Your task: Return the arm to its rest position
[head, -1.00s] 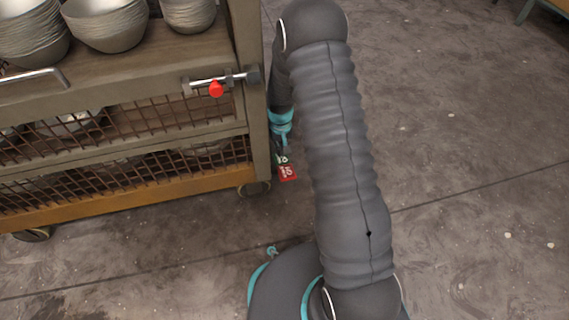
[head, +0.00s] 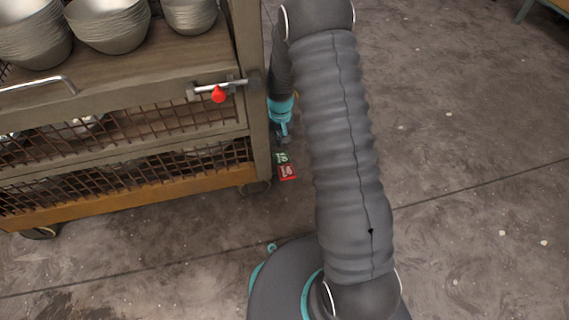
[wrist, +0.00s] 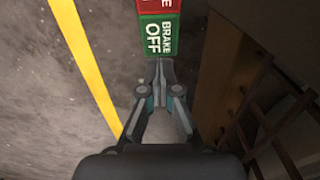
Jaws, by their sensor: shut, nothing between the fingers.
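My arm, in a dark ribbed sleeve, runs down the middle of the head view beside the cart. My gripper (head: 283,138) hangs low between the cart's right side and my arm. In the wrist view my gripper (wrist: 160,68) has its fingertips together with nothing between them. The tips point at a green "BRAKE OFF" label (wrist: 160,36); I cannot tell if they touch it. A red label (wrist: 158,4) adjoins it. In the head view the green label (head: 281,158) and the red label (head: 288,172) show just below the gripper.
A wooden cart (head: 140,182) with mesh sides stands at left, close to my gripper. Stacked metal bowls (head: 108,22) sit on its top. A latch with a red knob (head: 218,94) sticks out near its corner. The concrete floor (head: 470,140) at right is clear.

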